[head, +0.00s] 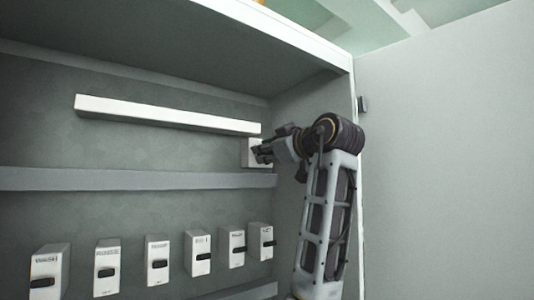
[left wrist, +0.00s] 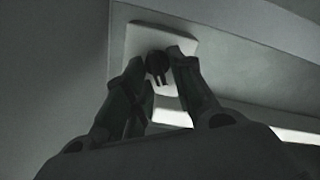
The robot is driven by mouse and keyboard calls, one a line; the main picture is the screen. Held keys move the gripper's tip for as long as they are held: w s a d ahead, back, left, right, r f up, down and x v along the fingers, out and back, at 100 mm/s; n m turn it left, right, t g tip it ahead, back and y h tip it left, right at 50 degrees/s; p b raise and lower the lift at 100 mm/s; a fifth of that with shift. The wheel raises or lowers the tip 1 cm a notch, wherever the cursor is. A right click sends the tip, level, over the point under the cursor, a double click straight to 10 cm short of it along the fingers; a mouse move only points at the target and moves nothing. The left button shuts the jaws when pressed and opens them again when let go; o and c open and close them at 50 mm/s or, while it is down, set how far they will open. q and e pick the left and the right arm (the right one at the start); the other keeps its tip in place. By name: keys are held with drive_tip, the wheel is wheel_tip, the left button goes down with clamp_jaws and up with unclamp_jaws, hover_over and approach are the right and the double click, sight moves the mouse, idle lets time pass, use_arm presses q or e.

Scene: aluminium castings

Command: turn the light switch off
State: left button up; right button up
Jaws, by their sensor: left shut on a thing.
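The light switch (head: 249,147) is a small white plate at the right end of the cabinet's back wall, under the end of a long white light bar (head: 165,114). My left gripper (head: 264,151) is at the switch and covers part of it. In the left wrist view the white switch plate (left wrist: 140,38) shows with a dark knob (left wrist: 157,67) on it. My left gripper's fingers (left wrist: 160,62) are shut on that knob, one on each side. The exact turn of the knob is hard to read in the dim picture. My right gripper is not in view.
A grey rail (head: 130,179) runs below the switch. Several white breaker boxes (head: 197,262) with dark levers stand in a row underneath. The cabinet's side wall is close on the right, and a pale open door panel (head: 450,150) is beyond it.

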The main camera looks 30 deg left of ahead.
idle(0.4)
use_arm(q)
drive_tip(key=o, duration=0.7)
drive_tip(key=shift+d, duration=0.15)
drive_tip(key=shift+v, duration=5.9)
drive_tip(key=shift+f, duration=0.1)
